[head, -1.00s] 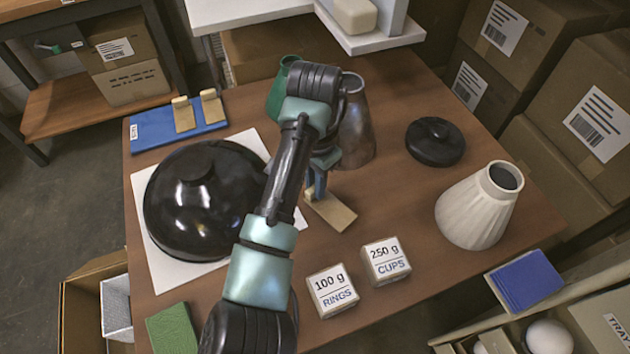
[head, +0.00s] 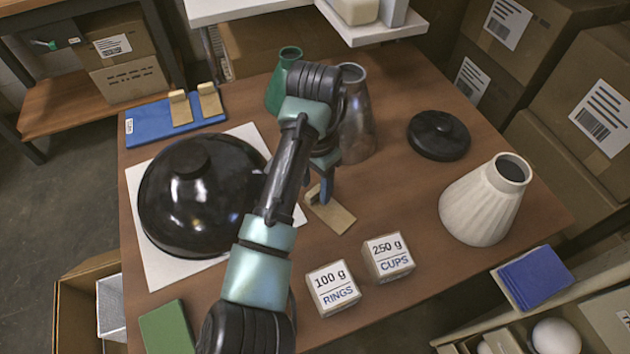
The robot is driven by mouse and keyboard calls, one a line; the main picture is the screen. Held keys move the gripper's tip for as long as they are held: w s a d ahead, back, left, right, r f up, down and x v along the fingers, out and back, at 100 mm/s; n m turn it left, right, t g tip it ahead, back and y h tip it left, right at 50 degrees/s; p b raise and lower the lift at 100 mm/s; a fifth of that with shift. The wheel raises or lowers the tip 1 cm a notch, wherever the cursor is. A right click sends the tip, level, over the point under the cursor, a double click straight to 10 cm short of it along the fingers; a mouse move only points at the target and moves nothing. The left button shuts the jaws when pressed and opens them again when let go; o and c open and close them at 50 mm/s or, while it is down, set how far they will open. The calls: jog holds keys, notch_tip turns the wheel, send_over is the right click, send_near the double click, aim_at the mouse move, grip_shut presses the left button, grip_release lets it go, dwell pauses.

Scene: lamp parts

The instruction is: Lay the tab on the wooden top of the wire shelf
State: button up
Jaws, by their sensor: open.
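A tan, L-shaped tab (head: 334,214) lies on the brown table, right of the black dome, with its short upright part to the left. My gripper (head: 324,190) is open and points down at the tab, with its blue fingers close to that upright part. My wrist hides part of this, so I cannot tell whether they touch. Two similar tan tabs (head: 209,100) stand on a blue tray (head: 147,124) at the back left. A rack with a wooden surface (head: 58,112) stands at the far left; I cannot tell whether it is the wire shelf.
The black dome (head: 195,205) sits on a white sheet. A metal flask (head: 357,125) and a green vessel (head: 282,85) stand behind my wrist. A black lid (head: 438,134), a white ribbed shade (head: 480,205) and two labelled blocks (head: 388,257) are to the right.

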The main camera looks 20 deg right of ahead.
jog(key=shift+r, duration=0.1)
notch_tip(320, 180, up, 13)
jog(key=p, duration=0.6)
